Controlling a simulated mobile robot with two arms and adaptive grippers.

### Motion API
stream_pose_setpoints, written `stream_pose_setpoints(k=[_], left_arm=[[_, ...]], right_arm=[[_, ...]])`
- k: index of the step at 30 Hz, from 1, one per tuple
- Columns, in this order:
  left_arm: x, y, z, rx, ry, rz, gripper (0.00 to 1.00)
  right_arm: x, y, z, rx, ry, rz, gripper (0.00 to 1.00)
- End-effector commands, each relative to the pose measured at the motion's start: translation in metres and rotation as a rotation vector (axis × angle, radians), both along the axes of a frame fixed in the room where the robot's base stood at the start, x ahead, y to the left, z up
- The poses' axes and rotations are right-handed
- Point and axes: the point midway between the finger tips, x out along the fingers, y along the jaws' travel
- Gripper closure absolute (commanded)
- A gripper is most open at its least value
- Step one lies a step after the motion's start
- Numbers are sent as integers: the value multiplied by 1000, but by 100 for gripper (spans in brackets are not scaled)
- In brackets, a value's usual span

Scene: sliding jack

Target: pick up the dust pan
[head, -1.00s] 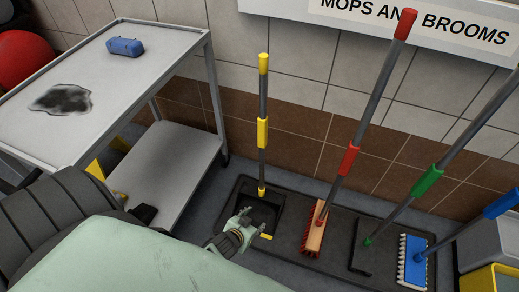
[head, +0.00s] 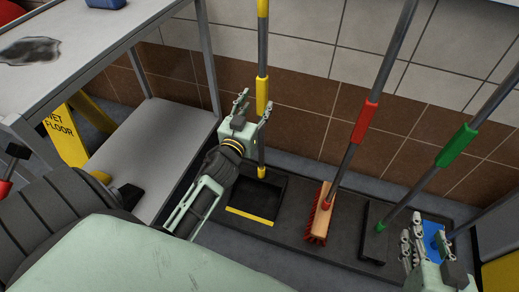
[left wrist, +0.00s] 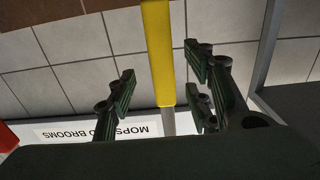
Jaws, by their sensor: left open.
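The dust pan (head: 253,200) is a black pan with a yellow front lip. It stands on the dark floor tray, with a grey pole and yellow grips rising upright from it. My left gripper (head: 255,101) is open at the lower yellow grip (head: 262,93), with fingers on either side of the pole.
A red-handled broom (head: 320,210) and a green-handled tool (head: 375,225) stand on the tray (head: 285,225) to the right. The tiled wall is behind the poles.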

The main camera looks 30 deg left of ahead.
Motion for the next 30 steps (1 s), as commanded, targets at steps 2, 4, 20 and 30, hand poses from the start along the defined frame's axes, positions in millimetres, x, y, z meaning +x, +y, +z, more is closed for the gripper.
stream_pose_setpoints(k=[2,4,20,30], left_arm=[[11,5,3,5,-3,-1,53],[22,8,6,5,-2,-1,53],[44,13,5,0,2,0,59],[44,13,5,0,2,-1,89]], right_arm=[[4,2,7,11,-44,3,60],[8,5,16,23,-90,6,60],[16,10,40,51,-206,13,60],[16,10,40,50,-204,13,60]])
